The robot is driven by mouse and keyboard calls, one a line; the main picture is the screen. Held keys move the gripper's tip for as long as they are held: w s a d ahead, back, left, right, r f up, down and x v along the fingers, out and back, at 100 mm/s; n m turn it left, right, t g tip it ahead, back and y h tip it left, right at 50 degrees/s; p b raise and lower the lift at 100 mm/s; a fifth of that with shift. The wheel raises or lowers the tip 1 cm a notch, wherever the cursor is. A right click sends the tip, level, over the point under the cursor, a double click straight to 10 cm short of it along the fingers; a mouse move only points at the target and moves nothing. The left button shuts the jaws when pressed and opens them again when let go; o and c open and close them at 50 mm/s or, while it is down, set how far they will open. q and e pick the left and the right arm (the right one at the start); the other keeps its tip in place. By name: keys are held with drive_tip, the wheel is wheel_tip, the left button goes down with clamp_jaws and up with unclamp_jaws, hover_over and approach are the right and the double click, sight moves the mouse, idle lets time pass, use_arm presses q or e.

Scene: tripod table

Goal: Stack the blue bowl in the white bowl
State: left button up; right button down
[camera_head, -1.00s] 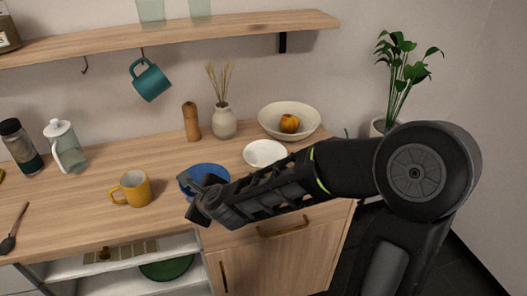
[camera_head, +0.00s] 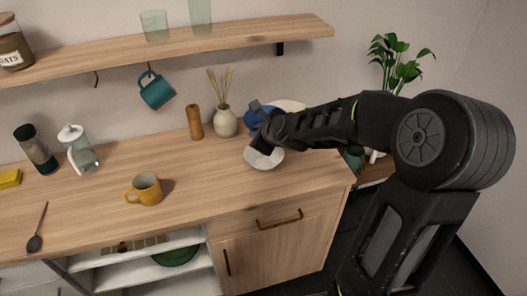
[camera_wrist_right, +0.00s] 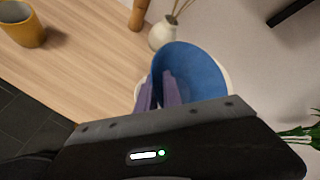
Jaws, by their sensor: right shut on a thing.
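The blue bowl (camera_head: 253,119) is in my right gripper (camera_head: 262,130), which is shut on its rim. The bowl looks tilted and raised behind the white bowl (camera_head: 262,161), and the gripper hides part of both. The white bowl stands on the counter just below the gripper. In the right wrist view the blue bowl (camera_wrist_right: 197,72) fills the space beyond the two fingers (camera_wrist_right: 160,92). A pale rim shows behind it there; I cannot tell which bowl all of it belongs to. My left gripper is not in view.
A large cream bowl (camera_head: 292,105) sits behind my right arm, mostly hidden. A beige vase (camera_head: 226,123) and a wooden mill (camera_head: 195,123) stand left of the bowls. A yellow mug (camera_head: 146,189) is farther left. The shelf (camera_head: 180,39) overhangs the counter's back.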

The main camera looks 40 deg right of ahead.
wheel_tip(320, 180, down, 6)
drive_tip(key=b, duration=0.3)
drive_tip(key=shift+f, duration=0.1)
wheel_tip(320, 180, down, 4)
drive_tip(key=shift+r, duration=0.15)
idle(0.4)
